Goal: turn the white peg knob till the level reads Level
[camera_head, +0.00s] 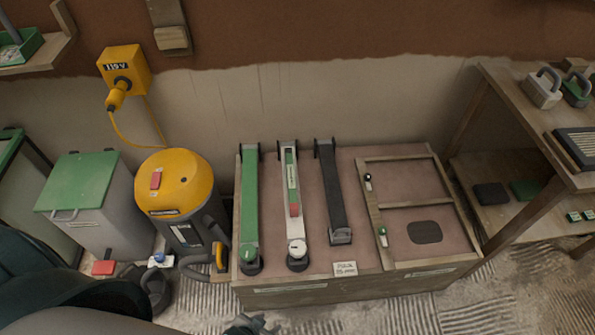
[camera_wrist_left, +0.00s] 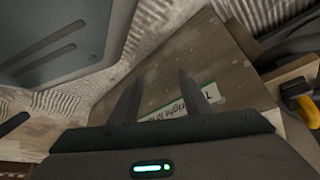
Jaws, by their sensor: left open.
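A white bar (camera_head: 290,195) with a green strip and a red piece lies in the middle of the low bench top. A round white knob (camera_head: 297,249) sits at its near end. A small white-topped peg (camera_head: 368,181) also stands on the framed panel to the right. I cannot read the level's text. My left gripper (camera_head: 250,325) shows only partly at the bottom edge of the head view, below the bench front and apart from the knobs. In the left wrist view its two fingers (camera_wrist_left: 160,76) are spread and empty before a wooden face with a green-edged label (camera_wrist_left: 185,104).
A green bar (camera_head: 250,195) and a black bar (camera_head: 330,190) flank the white one. A yellow-topped vacuum (camera_head: 178,182) is left of the low bench (camera_head: 345,153); a shelf table (camera_head: 500,90) is on the right.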

